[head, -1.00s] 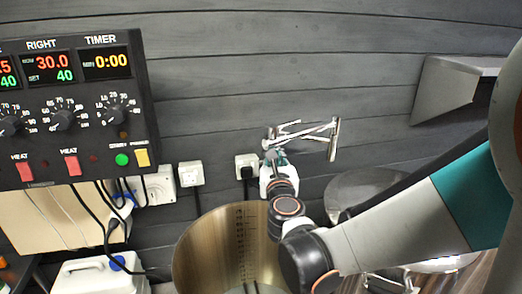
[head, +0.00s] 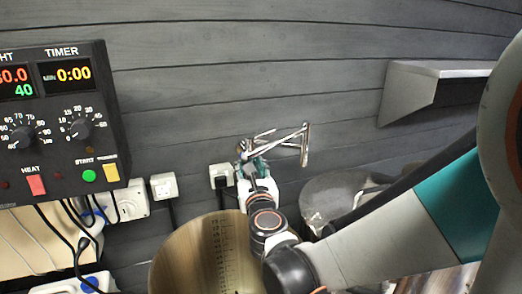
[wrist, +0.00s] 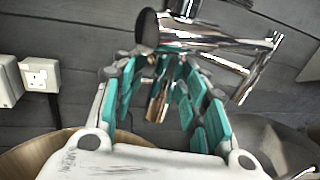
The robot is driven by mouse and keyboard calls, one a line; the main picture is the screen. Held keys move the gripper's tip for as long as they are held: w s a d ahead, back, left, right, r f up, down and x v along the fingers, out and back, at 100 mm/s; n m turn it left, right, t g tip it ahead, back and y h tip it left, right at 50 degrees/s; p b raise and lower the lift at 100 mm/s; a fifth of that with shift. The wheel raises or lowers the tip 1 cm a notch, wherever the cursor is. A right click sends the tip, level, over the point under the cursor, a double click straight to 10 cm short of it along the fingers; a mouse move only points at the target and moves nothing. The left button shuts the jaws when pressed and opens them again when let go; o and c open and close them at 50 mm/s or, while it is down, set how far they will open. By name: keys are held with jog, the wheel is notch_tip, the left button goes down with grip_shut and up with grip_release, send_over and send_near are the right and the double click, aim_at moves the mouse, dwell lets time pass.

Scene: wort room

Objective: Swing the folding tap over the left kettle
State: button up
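The chrome folding tap (head: 280,143) is on the grey plank wall. Its jointed arms reach right and its outer end (head: 305,146) is toward the right kettle. The left kettle (head: 185,258), a wide steel pot with a volume scale inside, stands below and left. My gripper (head: 255,168) is at the tap's left end, above the left kettle's right rim. In the wrist view, the tap (wrist: 222,42) crosses beyond the fingertips. My gripper's teal-padded fingers (wrist: 168,68) are apart, with a shiny tube (wrist: 158,100) between them. Contact with it is unclear.
The right kettle (head: 325,200) is partly hidden by my arm. A control panel (head: 55,125) hangs at left, with cables below. Wall sockets (head: 164,187) are left of the tap. A grey shelf (head: 425,85) juts out at upper right.

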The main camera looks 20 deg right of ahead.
jog(key=shift+s, duration=0.2)
jog(key=s+a, duration=0.2)
jog(key=s, duration=0.9)
jog(key=shift+s, duration=0.25)
